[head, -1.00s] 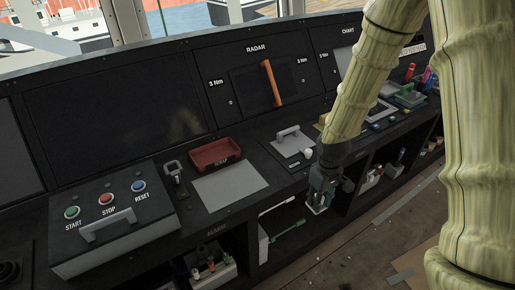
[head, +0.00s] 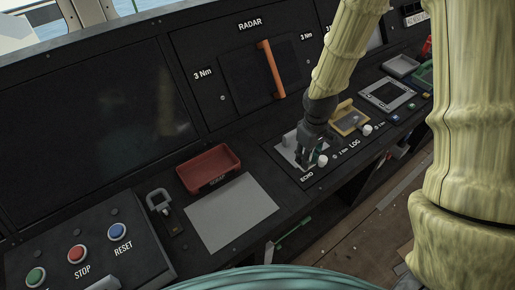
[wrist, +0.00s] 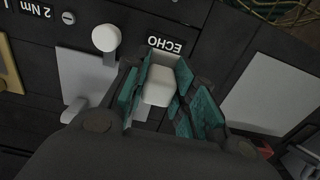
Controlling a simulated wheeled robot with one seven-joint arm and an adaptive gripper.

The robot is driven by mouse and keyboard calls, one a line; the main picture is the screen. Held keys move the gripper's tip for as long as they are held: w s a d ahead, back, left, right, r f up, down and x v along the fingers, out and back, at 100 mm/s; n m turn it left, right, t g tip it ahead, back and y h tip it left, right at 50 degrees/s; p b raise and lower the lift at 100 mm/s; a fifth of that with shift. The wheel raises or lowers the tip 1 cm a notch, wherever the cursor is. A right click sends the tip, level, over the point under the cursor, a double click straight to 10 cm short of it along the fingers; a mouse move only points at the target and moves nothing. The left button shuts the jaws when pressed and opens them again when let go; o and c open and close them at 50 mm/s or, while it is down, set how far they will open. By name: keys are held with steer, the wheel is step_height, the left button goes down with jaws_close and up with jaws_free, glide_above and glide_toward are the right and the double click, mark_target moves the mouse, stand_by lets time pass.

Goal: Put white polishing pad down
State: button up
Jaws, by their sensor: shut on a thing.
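My gripper (head: 308,165) is over the console by the ECHO label, in front of the RADAR screen. In the wrist view my gripper (wrist: 160,100) is shut on a small white block, the white polishing pad (wrist: 157,86), between its green-lined fingers. The pad is hidden or too small to make out in the head view. Whether it touches the console below I cannot tell.
A bare grey mat (head: 230,212) lies left of my gripper, with a red SCRAP tray (head: 208,168) behind it. A white knob (wrist: 105,38) and a grey plate with a handle (head: 288,150) are close to my gripper. A button box (head: 90,265) stands at left.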

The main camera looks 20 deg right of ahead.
steer(key=a, duration=0.1)
steer(key=w+a+p, duration=0.1)
steer(key=a+r, duration=0.1)
steer(key=a, duration=0.1)
steer(key=shift+w+p, duration=0.2)
steer(key=shift+p, duration=0.1)
steer(key=w+a, duration=0.1)
steer(key=w+a+f+p, duration=0.1)
steer(key=w, duration=0.1)
steer(key=w+a, duration=0.2)
steer(key=shift+a+f+p, duration=0.1)
steer(key=shift+f+p, duration=0.2)
steer(key=shift+f, duration=0.1)
steer(key=w+a, duration=0.1)
steer(key=a+p, duration=0.1)
steer(key=a, duration=0.1)
steer(key=shift+w+r, duration=0.1)
steer(key=shift+w, duration=0.25)
steer(key=shift+w+a, duration=0.15)
steer(key=shift+a, duration=0.15)
steer(key=shift+w+f+p, duration=0.3)
steer(key=shift+w+f, duration=0.05)
steer(key=shift+f, duration=0.1)
steer(key=shift+s+f+p, duration=0.2)
steer(key=shift+f+p, duration=0.15)
steer(key=shift+w+f+p, duration=0.1)
steer(key=shift+f+p, duration=0.35)
steer(key=shift+f, duration=0.75)
